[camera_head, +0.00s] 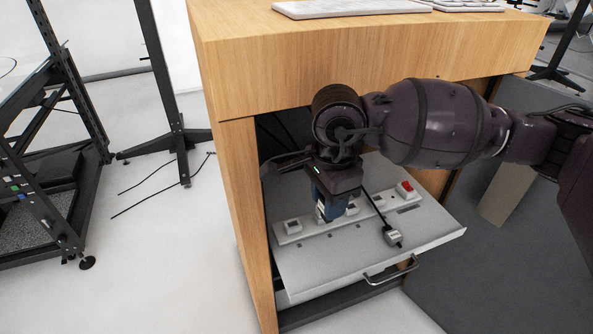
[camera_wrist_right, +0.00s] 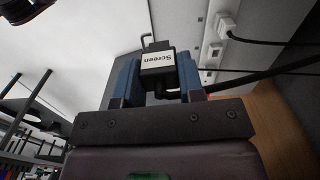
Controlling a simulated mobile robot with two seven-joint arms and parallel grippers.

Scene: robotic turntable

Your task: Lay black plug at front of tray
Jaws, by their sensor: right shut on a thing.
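My right gripper (camera_head: 326,212) points down over the tray (camera_head: 318,268), above the row of sockets. In the right wrist view the blue fingers of this gripper (camera_wrist_right: 157,80) are shut on the black plug (camera_wrist_right: 156,62), which has a white label reading "Screen". In the head view the plug is mostly hidden by the fingers, and I cannot tell whether it touches the strip below. The tray is a light grey pulled-out drawer with a metal handle (camera_head: 391,271) at its front. My left gripper is not in view.
A white power strip (camera_head: 287,239) with a red switch (camera_head: 404,187) runs across the tray. The front left of the tray is clear. The wooden desk (camera_head: 235,180) frames the tray.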

